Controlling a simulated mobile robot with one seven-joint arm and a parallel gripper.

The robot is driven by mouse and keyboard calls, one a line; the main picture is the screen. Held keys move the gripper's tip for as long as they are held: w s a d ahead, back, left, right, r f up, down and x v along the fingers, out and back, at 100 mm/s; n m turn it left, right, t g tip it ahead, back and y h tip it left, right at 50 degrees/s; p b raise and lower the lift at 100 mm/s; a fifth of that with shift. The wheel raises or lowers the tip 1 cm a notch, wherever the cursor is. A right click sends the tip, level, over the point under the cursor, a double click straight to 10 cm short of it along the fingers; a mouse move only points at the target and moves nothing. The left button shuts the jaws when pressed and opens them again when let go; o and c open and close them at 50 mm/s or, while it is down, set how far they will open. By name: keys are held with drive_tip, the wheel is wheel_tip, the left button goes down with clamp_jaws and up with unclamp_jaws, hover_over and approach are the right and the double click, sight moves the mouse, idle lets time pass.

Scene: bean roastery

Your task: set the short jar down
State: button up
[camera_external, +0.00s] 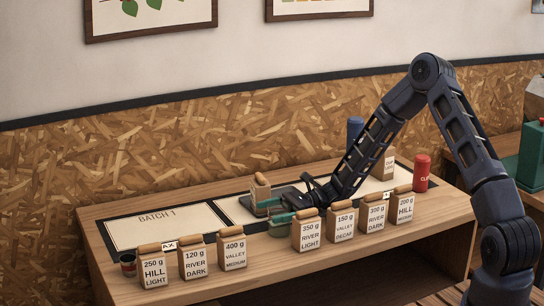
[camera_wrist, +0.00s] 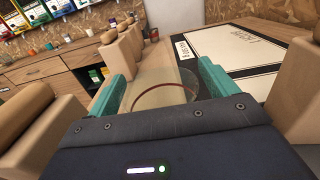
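The short jar (camera_wrist: 165,97) is clear glass with a thin brown ring, seen from above in the wrist view. It sits between the two teal fingertips of my gripper (camera_wrist: 162,85), which look closed against its sides. In the external view my gripper (camera_external: 274,213) is low over the table, near the front edge of the middle mat panel. The jar is hard to make out there, mostly hidden by the fingers. I cannot tell whether its base touches the surface.
Labelled bags line the table front, including 400 g Valley Medium (camera_external: 233,255) left of my gripper and 350 g River Light (camera_external: 308,235) to its right. Another bag (camera_external: 262,192) stands behind. A red canister (camera_external: 421,173) is at right. The BATCH 1 panel (camera_external: 160,232) is bare.

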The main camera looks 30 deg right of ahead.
drive_tip(key=shift+r, duration=0.1)
drive_tip(key=shift+d, duration=0.3)
drive_tip(key=d, duration=1.1)
drive_tip(key=shift+d, duration=0.25)
drive_tip(key=shift+r, duration=0.1)
